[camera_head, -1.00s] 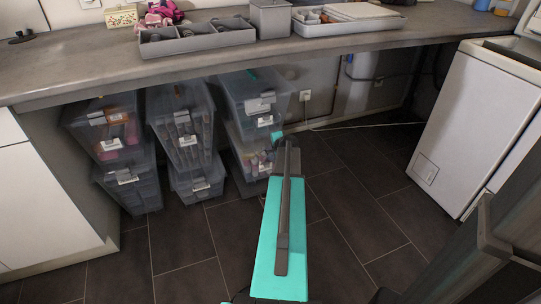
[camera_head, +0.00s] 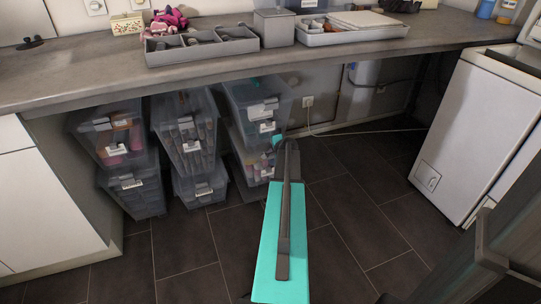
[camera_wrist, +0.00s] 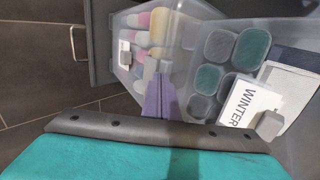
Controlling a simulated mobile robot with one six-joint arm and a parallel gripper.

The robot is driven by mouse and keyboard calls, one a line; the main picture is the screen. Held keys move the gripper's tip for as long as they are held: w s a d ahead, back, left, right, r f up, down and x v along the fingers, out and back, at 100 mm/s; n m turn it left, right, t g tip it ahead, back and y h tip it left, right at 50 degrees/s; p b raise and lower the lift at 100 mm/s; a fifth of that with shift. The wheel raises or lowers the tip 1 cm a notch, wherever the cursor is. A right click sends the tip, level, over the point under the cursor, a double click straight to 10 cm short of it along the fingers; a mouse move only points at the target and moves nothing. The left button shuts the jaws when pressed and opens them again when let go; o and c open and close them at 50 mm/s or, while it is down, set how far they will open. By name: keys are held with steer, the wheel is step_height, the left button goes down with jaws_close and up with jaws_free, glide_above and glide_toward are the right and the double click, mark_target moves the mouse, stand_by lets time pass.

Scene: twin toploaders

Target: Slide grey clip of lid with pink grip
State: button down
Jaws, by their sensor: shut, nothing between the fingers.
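No lid with a pink grip and no grey clip on one can be made out in either view. A white toploader (camera_head: 464,132) stands at the right in the head view, with its top partly cut off by the picture edge. In the wrist view my gripper (camera_wrist: 162,94) shows as purple fingers, shut and empty. It points at clear storage boxes, close in front of them; contact cannot be told. In the head view my teal and dark grey arm reaches towards the boxes and the fingers cannot be made out.
Stacked clear boxes (camera_head: 183,133) stand under a grey worktop (camera_head: 75,78). One box label (camera_wrist: 247,103) reads WINTER. A divided grey tray (camera_head: 200,48) and a lidded grey bin (camera_head: 273,29) stand on top. Dark floor between boxes and toploader is clear; a dark grey structure (camera_head: 505,255) rises at lower right.

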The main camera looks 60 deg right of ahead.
steer(key=shift+s+a, duration=0.1)
stand_by(0.3)
steer(key=s+a+f+p+v, duration=0.1)
steer(key=f+p+v, duration=0.1)
steer(key=v, duration=1)
steer(key=shift+s+a+r, duration=0.2)
steer(key=shift+s+r, duration=0.1)
steer(key=shift+s, duration=0.1)
stand_by(0.4)
